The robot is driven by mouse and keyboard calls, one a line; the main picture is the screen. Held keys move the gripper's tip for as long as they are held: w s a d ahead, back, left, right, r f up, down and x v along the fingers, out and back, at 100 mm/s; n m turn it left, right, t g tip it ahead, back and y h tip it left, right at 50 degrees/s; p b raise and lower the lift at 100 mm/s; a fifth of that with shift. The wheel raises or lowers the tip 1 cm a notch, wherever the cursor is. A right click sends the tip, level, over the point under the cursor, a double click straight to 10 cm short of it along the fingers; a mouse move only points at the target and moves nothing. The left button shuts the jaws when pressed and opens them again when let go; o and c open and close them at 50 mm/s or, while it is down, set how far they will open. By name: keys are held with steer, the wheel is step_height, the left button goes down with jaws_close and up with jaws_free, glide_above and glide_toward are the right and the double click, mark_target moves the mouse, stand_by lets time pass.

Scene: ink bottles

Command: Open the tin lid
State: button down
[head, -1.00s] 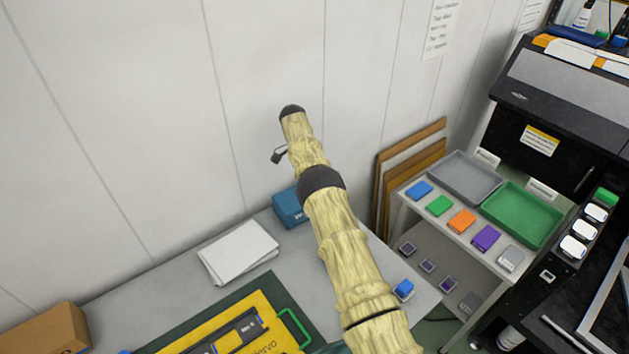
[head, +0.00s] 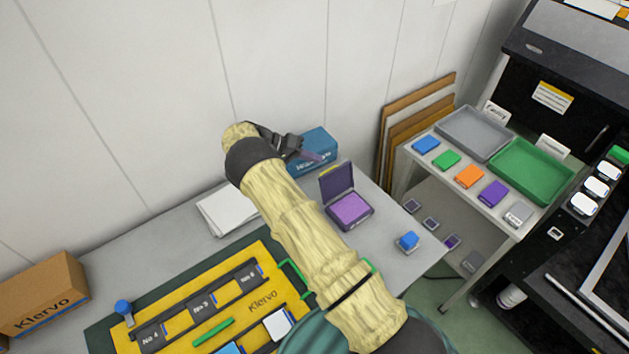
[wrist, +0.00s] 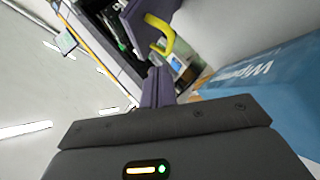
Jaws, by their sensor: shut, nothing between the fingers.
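The tin (head: 350,210) stands on the grey table in the head view, with a purple pad inside. Its dark purple lid (head: 337,182) stands up, tilted back at the far side, with a yellow mark near its top edge. My gripper (head: 318,157) is shut and empty, up and to the left of the raised lid, in front of the blue box. In the wrist view its purple-grey fingers (wrist: 156,80) lie together. Beyond them is a purple panel with a yellow curved piece, probably the lid (wrist: 148,18). Whether the fingers touch the lid I cannot tell.
A blue box (head: 322,137) stands by the wall close to my gripper and fills the right of the wrist view (wrist: 262,95). A blue-topped stamp (head: 408,241) stands right of the tin. White paper (head: 217,213) and a yellow case (head: 262,303) lie to the left.

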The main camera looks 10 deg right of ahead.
mark_target(333, 180)
steer(key=s+a+f+n+t+b, duration=0.1)
steer(key=a+f+n+t+b, duration=0.1)
steer(key=n+t, duration=0.2)
steer(key=s+a+f+n+t+b, duration=0.1)
steer(key=s+a+n+t+b, duration=0.1)
steer(key=n, duration=0.6)
steer(key=s+a+f+n+t+b, duration=0.2)
steer(key=a+n+t+b, duration=0.1)
steer(key=n+t, duration=0.3)
steer(key=shift+a+f+n+t+h, duration=0.15)
steer(key=shift+a+f+h, duration=0.05)
steer(key=shift+a, duration=0.2)
steer(key=shift+a+f+n+t+h, duration=0.15)
steer(key=shift+a+h, duration=0.05)
steer(key=shift+a, duration=0.15)
steer(key=shift+s+a+f+n+t+y, duration=0.1)
steer(key=shift+s+a+n+t+y, duration=0.15)
steer(key=shift+n, duration=0.25)
steer(key=shift+d, duration=0.15)
steer(key=p+x, duration=0.2)
steer(key=x, duration=0.8)
steer(key=shift+d+p, duration=0.1)
steer(key=shift+p, duration=0.2)
steer(key=s, duration=0.1)
steer(key=r+p, duration=0.1)
steer(key=s, duration=0.1)
steer(key=shift+s+d+r+p, duration=0.3)
steer(key=shift+s+d, duration=0.25)
steer(key=shift+s, duration=0.15)
